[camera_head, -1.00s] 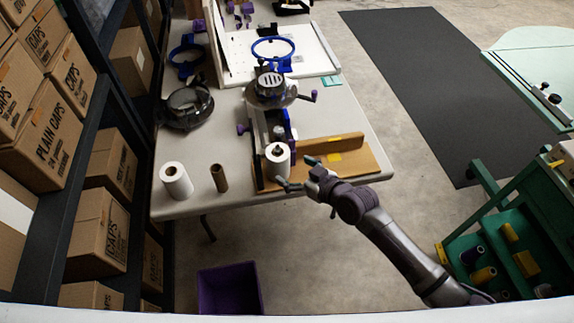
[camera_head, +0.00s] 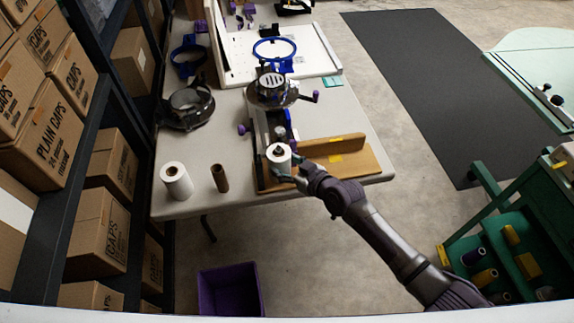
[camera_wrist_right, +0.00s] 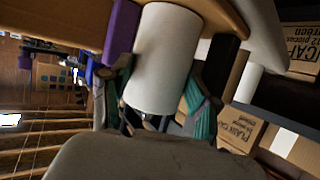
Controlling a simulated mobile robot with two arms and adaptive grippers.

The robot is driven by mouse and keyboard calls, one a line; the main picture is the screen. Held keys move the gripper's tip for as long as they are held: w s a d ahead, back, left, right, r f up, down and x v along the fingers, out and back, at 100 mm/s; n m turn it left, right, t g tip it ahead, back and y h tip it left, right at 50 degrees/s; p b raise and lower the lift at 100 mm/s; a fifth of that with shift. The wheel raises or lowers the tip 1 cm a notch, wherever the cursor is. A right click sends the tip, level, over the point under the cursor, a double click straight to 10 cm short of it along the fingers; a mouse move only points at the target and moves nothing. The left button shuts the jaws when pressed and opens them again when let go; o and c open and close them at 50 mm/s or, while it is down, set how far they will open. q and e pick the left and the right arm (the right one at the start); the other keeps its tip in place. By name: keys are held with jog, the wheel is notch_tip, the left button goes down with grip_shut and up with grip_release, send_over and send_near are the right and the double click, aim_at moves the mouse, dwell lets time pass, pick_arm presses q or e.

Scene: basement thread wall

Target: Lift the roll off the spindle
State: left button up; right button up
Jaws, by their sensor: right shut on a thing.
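The white roll (camera_head: 279,161) stands upright on the spindle (camera_head: 279,149) at the wooden board (camera_head: 350,164) near the table's front edge. The dark spindle top shows above the roll's core. My right gripper (camera_head: 290,168) is shut on the roll from the front right. In the right wrist view the white roll (camera_wrist_right: 162,60) fills the space between the two fingers, one on each side. The roll's lower end is partly hidden by the gripper in the head view. My left gripper is not in view.
A second white roll (camera_head: 176,181) and a brown cardboard core (camera_head: 220,178) stand to the left on the table (camera_head: 240,205). A round press-like device (camera_head: 272,90) is behind the spindle. A purple bin (camera_head: 230,290) is on the floor. Shelves with boxes line the left.

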jog(key=shift+c, duration=1)
notch_tip(320, 180, up, 14)
jog(key=p, duration=1.2)
notch_tip(320, 180, up, 4)
jog(key=p, duration=0.4)
jog(key=shift+s, duration=0.1)
